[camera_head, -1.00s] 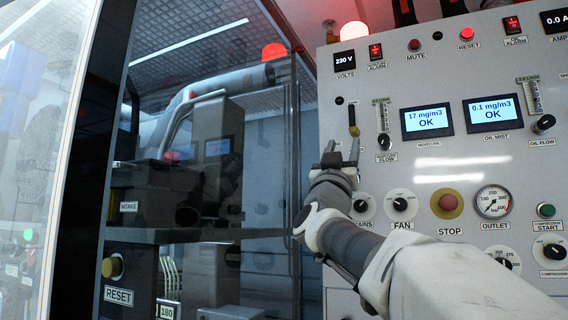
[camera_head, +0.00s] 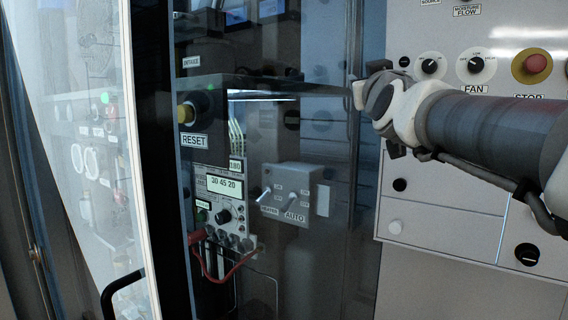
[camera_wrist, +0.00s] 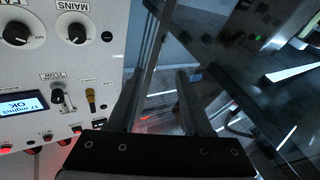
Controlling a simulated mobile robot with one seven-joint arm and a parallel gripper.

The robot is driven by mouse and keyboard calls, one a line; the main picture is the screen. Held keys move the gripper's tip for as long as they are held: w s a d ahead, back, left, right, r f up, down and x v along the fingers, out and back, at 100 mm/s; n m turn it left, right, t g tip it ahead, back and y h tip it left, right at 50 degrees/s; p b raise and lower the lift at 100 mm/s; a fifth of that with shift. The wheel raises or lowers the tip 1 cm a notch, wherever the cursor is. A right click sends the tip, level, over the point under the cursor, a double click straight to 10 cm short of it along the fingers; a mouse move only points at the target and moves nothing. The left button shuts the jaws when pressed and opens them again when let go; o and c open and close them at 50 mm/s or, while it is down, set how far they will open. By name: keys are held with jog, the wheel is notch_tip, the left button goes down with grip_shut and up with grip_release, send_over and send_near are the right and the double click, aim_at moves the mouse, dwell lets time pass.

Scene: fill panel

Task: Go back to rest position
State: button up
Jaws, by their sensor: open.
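My gripper (camera_wrist: 158,75) shows in the wrist view with its two dark fingers apart and nothing between them. Behind the fingers are the panel's edge and the glass enclosure. In the head view my arm reaches in from the right, and its pale wrist end is in front of the boundary between the glass enclosure and the white control panel (camera_head: 450,205). The fingers are hard to make out there. The panel also shows in the wrist view (camera_wrist: 60,68), turned around, with the MAINS knob (camera_wrist: 73,27) and a small brass-coloured lever (camera_wrist: 90,99).
The FAN knob (camera_head: 475,65) and red STOP button (camera_head: 531,66) are close to my arm. A pale framed glass door (camera_head: 85,150) stands at left.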

jog(key=s+a+f+g+y, duration=0.1)
jog(key=s+f+g, duration=0.35)
jog(key=f, duration=0.65)
jog(key=s+a+f+g+y, duration=0.15)
jog(key=s+f+g, duration=0.35)
jog(key=f, duration=0.7)
jog(key=s+d+f+m+g, duration=0.15)
jog(key=s+f+g, duration=0.45)
jog(key=s+f, duration=1.2)
notch_tip(320, 180, up, 20)
jog(key=p, duration=1.8)
jog(key=shift+w+f+h, duration=0.2)
jog(key=shift+f+h, duration=0.05)
jog(key=shift+h, duration=0.1)
